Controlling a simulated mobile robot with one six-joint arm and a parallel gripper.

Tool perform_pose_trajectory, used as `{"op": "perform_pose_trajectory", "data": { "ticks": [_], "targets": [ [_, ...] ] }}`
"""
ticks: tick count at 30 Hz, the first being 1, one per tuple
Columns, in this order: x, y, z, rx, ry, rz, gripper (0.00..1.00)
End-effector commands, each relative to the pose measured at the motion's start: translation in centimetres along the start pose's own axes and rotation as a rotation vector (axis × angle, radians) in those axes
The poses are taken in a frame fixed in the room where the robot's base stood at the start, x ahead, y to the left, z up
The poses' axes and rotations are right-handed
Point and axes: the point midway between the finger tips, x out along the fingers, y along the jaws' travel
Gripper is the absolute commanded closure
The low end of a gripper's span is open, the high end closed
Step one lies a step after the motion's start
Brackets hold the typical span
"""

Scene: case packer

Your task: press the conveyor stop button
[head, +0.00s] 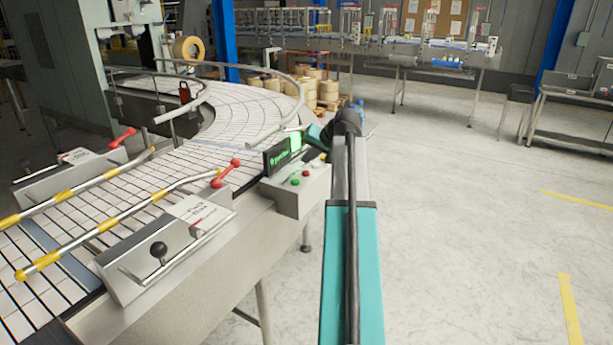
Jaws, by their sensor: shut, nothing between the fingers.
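The red button (306,173), which looks like the stop button, sits on top of a grey control box (295,200) at the conveyor's right side. A green button (295,182) is in front of it, and a paler one lies behind it. My arm reaches forward from the bottom of the head view, right of the box. Its end, with my gripper (314,134), is small and partly hidden behind the black-and-green display, above and beyond the red button. It looks shut and empty. I see no contact with the button; the fingertips are hard to make out.
The display (282,152) stands upright at the box's back left. The conveyor (190,160) curves away behind it, with yellow-striped guide rails (110,225) and red-handled clamps (226,173). Open floor (470,230) lies to the right. A workbench (400,50) stands far behind.

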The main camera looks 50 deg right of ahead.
Motion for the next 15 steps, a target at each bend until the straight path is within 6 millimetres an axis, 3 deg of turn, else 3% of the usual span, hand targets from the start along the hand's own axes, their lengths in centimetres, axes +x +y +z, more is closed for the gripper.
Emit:
{"op": "perform_pose_trajectory", "data": {
  "ticks": [15],
  "targets": [
    [0.97, 0.82, 0.67, 0.001, 0.001, 0.001, 1.00]
  ]
}}
